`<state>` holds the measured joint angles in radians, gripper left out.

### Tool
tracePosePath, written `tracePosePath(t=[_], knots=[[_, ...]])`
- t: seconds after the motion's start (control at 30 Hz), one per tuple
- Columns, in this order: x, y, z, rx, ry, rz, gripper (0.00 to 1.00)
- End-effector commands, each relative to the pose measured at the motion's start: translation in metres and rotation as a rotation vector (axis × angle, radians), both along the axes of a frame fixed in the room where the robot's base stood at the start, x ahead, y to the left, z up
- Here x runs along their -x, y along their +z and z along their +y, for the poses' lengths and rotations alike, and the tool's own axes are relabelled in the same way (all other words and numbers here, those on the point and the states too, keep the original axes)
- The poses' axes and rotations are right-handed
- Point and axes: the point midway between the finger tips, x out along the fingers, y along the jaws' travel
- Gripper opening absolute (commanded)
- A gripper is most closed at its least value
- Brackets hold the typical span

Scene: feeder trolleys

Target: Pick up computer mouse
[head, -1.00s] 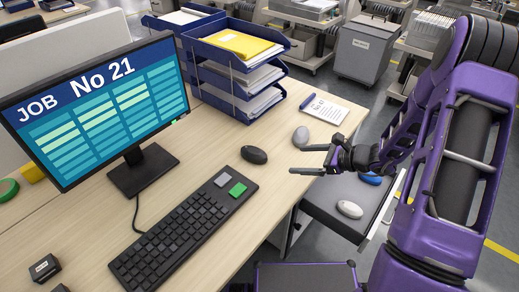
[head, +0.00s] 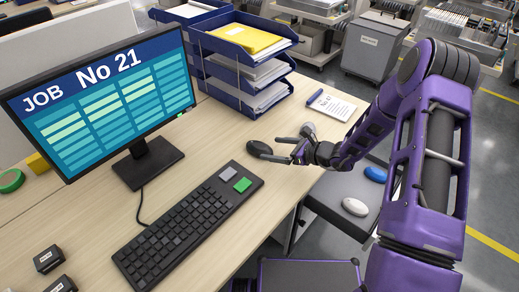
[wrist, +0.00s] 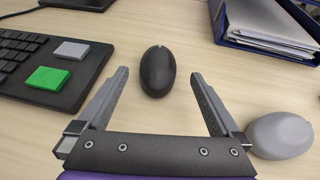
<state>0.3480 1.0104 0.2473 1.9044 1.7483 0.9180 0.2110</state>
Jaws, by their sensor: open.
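A black computer mouse (head: 259,148) lies on the wooden desk, right of the keyboard. In the wrist view the black mouse (wrist: 157,71) sits ahead of and between the fingertips, not gripped. My gripper (head: 275,150) is open and low over the desk, with its fingers pointing at the black mouse; the open fingers also show in the wrist view (wrist: 159,75). A grey mouse (head: 308,130) lies on the desk behind my gripper, partly hidden by it. In the wrist view the grey mouse (wrist: 281,135) is close to the outside of the right finger.
The keyboard (head: 185,228) with a grey and a green block lies left of my gripper. The monitor (head: 100,105) and stacked blue trays (head: 240,61) stand behind. A notepad (head: 332,106) lies at the right edge. A drawer (head: 335,205) below holds a white mouse (head: 355,207) and a blue one (head: 375,174).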

Motion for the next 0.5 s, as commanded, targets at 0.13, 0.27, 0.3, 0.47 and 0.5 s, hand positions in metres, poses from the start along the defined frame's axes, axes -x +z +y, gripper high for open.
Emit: tracePosePath(t=[0.13, 0.27, 0.3, 0.47, 0.5], knots=[[-0.005, -0.007, 0.013, 0.000, 0.003, 0.000, 1.00], [-0.013, -0.016, 0.029, 0.000, 0.004, -0.001, 1.00], [-0.016, -0.019, 0.034, 0.000, 0.003, 0.000, 1.00], [-0.021, -0.022, 0.041, 0.001, 0.001, 0.000, 1.00], [-0.021, -0.022, 0.041, 0.001, 0.000, 0.000, 1.00]])
